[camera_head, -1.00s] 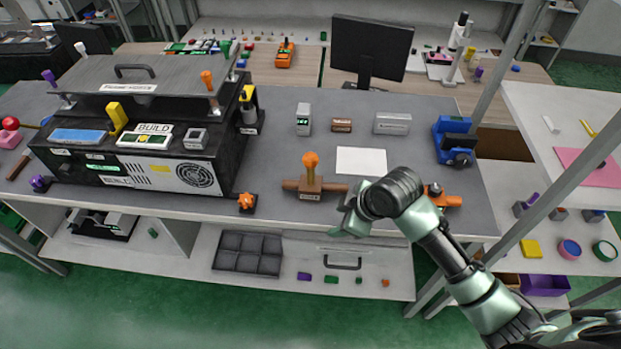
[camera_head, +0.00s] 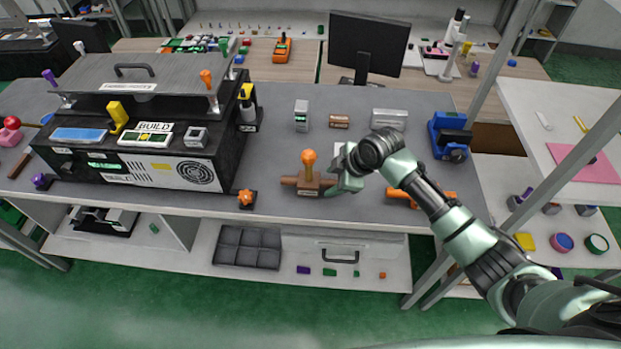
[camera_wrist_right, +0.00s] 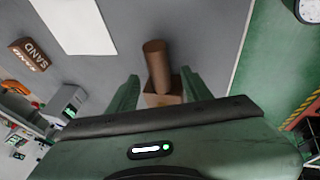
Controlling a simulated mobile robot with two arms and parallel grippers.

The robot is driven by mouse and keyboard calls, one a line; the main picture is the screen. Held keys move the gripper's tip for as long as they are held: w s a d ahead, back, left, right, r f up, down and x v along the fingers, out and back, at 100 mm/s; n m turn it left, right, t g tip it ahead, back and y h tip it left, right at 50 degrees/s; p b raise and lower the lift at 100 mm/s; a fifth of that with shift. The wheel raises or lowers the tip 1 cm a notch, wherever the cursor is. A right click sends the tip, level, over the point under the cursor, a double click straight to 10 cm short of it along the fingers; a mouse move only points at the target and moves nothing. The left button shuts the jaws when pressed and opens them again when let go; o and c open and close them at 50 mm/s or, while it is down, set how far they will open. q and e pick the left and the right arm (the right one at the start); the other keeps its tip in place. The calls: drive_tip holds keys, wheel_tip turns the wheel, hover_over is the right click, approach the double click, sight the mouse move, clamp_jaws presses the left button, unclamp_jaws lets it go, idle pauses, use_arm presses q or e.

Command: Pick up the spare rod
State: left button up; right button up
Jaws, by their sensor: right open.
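A brown rod (camera_head: 289,181) lies sideways through a brown block (camera_head: 308,188) with an orange ball knob on top and a small label that I cannot read. The rod's right end is partly hidden by my right gripper (camera_head: 338,180). In the right wrist view the brown rod end (camera_wrist_right: 156,62) shows between the two open fingers of the right gripper (camera_wrist_right: 160,78), with the block behind it. The fingers look apart from the rod. My left gripper is not in view.
A black build machine (camera_head: 150,145) stands to the left. An orange piece (camera_head: 402,198) lies right of the gripper, partly behind my arm. A white sheet (camera_wrist_right: 75,25), a brown sand block (camera_head: 339,121), a grey box (camera_head: 389,119) and a blue vise (camera_head: 449,132) are farther back.

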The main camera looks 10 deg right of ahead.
drive_tip(key=shift+x, duration=0.75)
clamp_jaws()
drive_tip(key=shift+r, duration=0.1)
